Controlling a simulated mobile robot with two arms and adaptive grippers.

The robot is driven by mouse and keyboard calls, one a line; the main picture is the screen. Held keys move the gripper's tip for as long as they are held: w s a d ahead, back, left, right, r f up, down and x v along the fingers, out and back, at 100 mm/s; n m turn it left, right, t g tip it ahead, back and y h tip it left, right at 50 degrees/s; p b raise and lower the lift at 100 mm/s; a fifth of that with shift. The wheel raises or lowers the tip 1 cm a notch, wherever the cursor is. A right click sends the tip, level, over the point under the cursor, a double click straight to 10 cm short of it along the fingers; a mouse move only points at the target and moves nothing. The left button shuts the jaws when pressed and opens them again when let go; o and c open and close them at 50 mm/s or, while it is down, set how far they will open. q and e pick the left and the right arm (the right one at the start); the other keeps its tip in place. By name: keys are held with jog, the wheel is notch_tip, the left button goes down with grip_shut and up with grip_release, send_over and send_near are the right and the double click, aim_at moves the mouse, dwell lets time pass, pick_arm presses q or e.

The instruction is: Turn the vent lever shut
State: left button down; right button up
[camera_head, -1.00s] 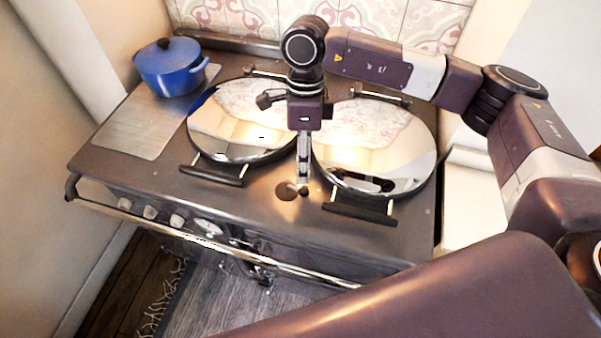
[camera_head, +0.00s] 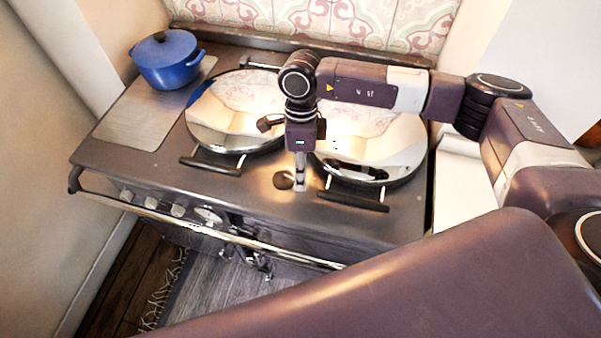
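My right gripper (camera_head: 300,184) points straight down at the front of the stove top, between the two round mirror-like lids. Its fingers look like one narrow silver strip, seen edge-on, so whether they are open or shut does not show. A small dark round piece (camera_head: 284,180) lies on the stove top just left of the fingertips. I cannot tell whether it is part of the vent lever, or whether the fingers touch it. No lever shape shows clearly; the gripper may hide it. My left gripper is not in view.
The stove (camera_head: 110,165) carries a left lid (camera_head: 225,115) and a right lid (camera_head: 390,150), each with a dark front handle. A blue pot (camera_head: 167,62) stands at the back left. A rail (camera_head: 150,204) runs along the front edge. My arm fills the lower right.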

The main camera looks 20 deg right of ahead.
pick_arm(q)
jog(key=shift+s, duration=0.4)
pick_arm(e)
grip_shut()
